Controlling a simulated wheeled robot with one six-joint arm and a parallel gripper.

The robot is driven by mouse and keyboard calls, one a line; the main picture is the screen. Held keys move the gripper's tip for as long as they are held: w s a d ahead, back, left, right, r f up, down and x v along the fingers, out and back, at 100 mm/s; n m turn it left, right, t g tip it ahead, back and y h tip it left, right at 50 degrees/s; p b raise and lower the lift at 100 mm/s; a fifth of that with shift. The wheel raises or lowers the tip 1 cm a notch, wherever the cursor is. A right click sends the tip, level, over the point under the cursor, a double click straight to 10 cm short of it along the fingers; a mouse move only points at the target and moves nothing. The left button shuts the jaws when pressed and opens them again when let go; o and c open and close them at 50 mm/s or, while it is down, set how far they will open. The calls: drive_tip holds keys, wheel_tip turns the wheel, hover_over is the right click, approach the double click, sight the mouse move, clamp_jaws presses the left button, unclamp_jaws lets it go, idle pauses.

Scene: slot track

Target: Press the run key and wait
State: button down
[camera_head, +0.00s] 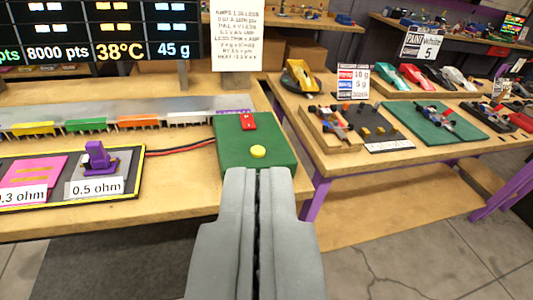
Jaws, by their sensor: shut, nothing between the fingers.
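A green box (232,165) sits on the right end of the wooden bench. On its top are a red block with small white marks (248,122) toward the back and a round yellow button (257,151) toward the front. I cannot read which of them is marked as the run key. My gripper (258,172) is shut and empty. Its tips are just in front of the yellow button in the picture, over the front edge of the box. I cannot tell whether they touch the box.
Left of the box, a black tray (122,190) holds pink and grey plates labelled in ohms. Red and black wires run to the box. A track with coloured segments (86,125) lies behind. A display (100,35) stands at the back left. A second bench (320,155) with model cars is right.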

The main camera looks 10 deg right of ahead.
drive_tip(key=w+f+n+g, duration=0.3)
drive_tip(key=w, duration=1.2)
drive_tip(key=n+g, duration=0.4)
hover_over(258, 154)
wheel_tip(258, 154, down, 8)
drive_tip(key=shift+f, duration=0.15)
drive_tip(key=shift+f, duration=4.35)
drive_tip(key=shift+f, duration=0.2)
drive_tip(key=shift+f, duration=0.25)
